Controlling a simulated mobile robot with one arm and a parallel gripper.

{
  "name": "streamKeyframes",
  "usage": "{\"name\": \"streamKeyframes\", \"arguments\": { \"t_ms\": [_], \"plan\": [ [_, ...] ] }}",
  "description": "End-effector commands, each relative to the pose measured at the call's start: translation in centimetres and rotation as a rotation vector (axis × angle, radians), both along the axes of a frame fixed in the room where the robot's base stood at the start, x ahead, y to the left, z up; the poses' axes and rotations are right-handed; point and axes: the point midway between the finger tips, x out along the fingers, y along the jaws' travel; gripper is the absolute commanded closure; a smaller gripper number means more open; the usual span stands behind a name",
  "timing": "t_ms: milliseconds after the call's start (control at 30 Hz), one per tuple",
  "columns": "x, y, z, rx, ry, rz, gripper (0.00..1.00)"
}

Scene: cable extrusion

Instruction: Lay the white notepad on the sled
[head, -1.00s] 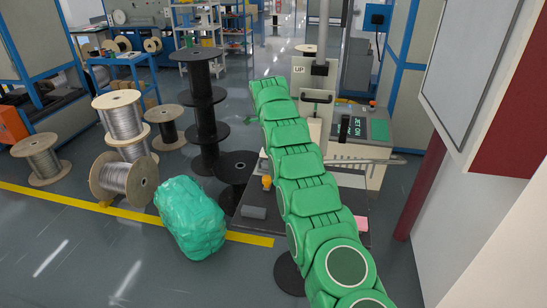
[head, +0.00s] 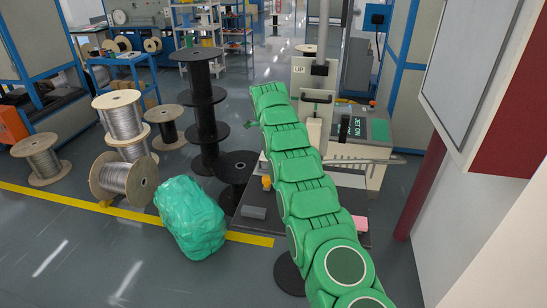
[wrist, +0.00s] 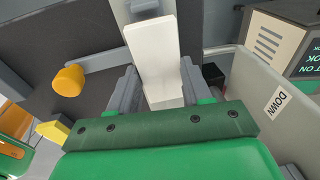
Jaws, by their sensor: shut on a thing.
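The white notepad (wrist: 152,48) stands out between the two grey fingers of my gripper (wrist: 160,88) in the wrist view. The gripper is shut on it, and its lower end is partly hidden by the gripper's green front. In the head view my green arm hides the gripper's fingers. A dark low platform (head: 236,231) lies at the machine's foot, partly behind my arm; I cannot tell whether it is the sled. A dark surface (wrist: 98,88) lies beyond and left of the notepad in the wrist view.
A grey block (head: 254,212) and a pink block (head: 361,223) lie on the platform. A yellow knob (wrist: 67,80) is left of my gripper. A light panel marked DOWN (wrist: 262,92) is close on the right. A green wrapped bundle (head: 190,218) and cable spools (head: 125,180) stand left.

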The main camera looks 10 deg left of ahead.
Motion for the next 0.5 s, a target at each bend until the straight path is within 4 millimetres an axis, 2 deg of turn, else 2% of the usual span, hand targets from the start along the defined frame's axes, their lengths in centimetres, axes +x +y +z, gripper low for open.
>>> {"name": "streamKeyframes", "arguments": {
  "t_ms": [300,500],
  "plan": [
    [-0.1,-0.1,-1.9,-0.001,0.003,0.001,0.86],
    [-0.1,0.0,-1.9,-0.001,0.001,0.0,0.86]
  ]
}}
